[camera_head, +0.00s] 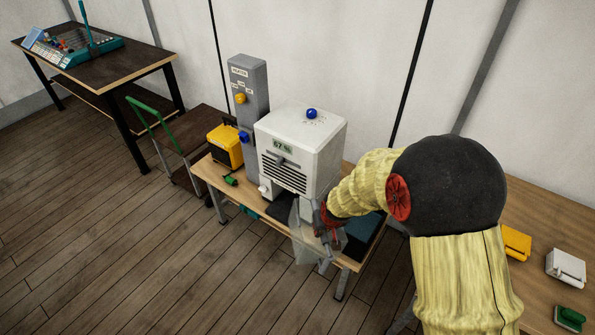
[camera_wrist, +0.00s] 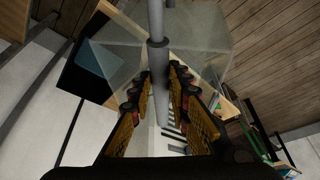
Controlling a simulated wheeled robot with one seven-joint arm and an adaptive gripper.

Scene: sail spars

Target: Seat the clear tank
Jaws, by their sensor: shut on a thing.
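The clear tank (camera_head: 302,249) hangs at the front edge of the small bench, low in front of the white machine (camera_head: 300,150). My gripper (camera_head: 328,238) is shut on the tank's grey bar handle, which runs between the fingers (camera_wrist: 157,85) in the wrist view. The tank's see-through walls (camera_wrist: 210,38) spread out beyond the fingertips there. The white machine has a lit display, a dark slotted grille and a blue knob on top. A dark patch (camera_head: 281,205) shows at its lower front. My arm and gripper partly cover the machine's right lower side, so how the tank meets it cannot be told.
A grey column (camera_head: 247,100) with knobs and a yellow box (camera_head: 225,146) stand left of the machine. A dark tray (camera_head: 365,236) lies at the bench's right end. The right table (camera_head: 545,215) holds small boxes. The wooden floor in front is clear.

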